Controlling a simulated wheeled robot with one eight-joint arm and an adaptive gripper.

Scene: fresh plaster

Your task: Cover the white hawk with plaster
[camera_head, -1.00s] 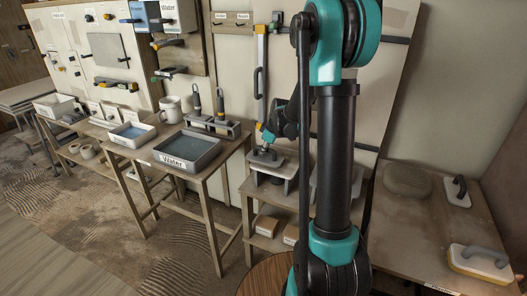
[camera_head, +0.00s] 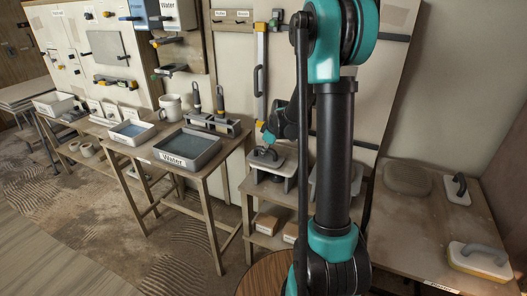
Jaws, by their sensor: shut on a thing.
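My gripper (camera_head: 268,142) is partly hidden behind my own arm and looks small here. It is at the dark handle of a pale flat board (camera_head: 256,164), shut on that handle. The board lies level on a small stand on the wooden shelf unit. I cannot tell whether this board is the white hawk. A rounded grey-brown mound (camera_head: 407,180), perhaps plaster, lies on the right-hand table. No plaster shows on the board.
A white board with a dark handle (camera_head: 457,190) and a pale float with a grey handle (camera_head: 480,260) lie on the right-hand table (camera_head: 415,235). A grey water tray (camera_head: 187,150) stands on the middle table. A long level (camera_head: 261,75) hangs behind my gripper.

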